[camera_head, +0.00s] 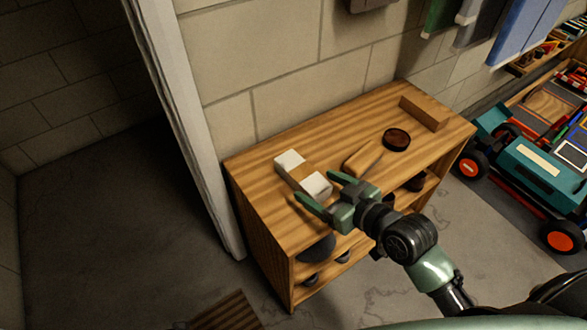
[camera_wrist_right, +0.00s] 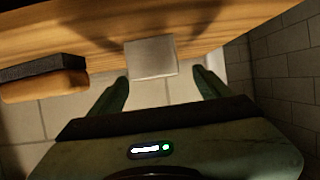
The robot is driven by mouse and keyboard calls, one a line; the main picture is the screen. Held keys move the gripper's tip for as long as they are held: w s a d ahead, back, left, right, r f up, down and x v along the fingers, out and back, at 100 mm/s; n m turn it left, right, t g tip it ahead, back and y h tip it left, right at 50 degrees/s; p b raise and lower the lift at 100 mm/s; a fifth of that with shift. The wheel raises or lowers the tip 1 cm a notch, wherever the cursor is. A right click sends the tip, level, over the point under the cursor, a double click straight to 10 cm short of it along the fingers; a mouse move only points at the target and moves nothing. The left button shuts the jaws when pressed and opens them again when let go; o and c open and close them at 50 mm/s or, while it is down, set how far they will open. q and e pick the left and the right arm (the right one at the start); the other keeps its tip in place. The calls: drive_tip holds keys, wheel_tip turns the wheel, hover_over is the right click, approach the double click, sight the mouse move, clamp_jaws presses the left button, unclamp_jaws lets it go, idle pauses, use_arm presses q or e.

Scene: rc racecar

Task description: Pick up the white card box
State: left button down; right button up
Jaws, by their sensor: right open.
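The white card box (camera_head: 288,162) lies on the wooden shelf top (camera_head: 262,158), a white box with a brown band around its middle. In the right wrist view, its pale end face (camera_wrist_right: 151,58) shows between and just beyond the fingertips. My right gripper (camera_head: 315,187) is open at the box's near end, with one finger to each side in the picture. The fingers also show spread apart in the right wrist view (camera_wrist_right: 160,76). I cannot tell if they touch the box. My left gripper is not in view.
A wooden piece (camera_head: 362,158) lies right of the box, then a dark round dish (camera_head: 396,139) and a wooden block (camera_head: 425,112). A block wall stands behind, a pale post (camera_head: 190,120) at left. A teal toy-like car (camera_head: 530,170) is at right.

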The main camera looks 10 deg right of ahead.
sight(302, 176)
drive_tip(key=b+x, duration=0.1)
drive_tip(key=x, duration=0.6)
drive_tip(key=shift+w+d+f+b, duration=0.1)
drive_tip(key=shift+w+f+b, duration=0.05)
drive_tip(key=shift+w+b, duration=0.2)
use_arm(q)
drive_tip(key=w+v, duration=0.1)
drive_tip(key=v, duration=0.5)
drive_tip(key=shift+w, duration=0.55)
use_arm(e)
drive_tip(key=shift+s, duration=0.1)
drive_tip(key=c, duration=1.4)
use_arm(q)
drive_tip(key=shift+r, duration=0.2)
use_arm(e)
drive_tip(key=shift+c, duration=0.2)
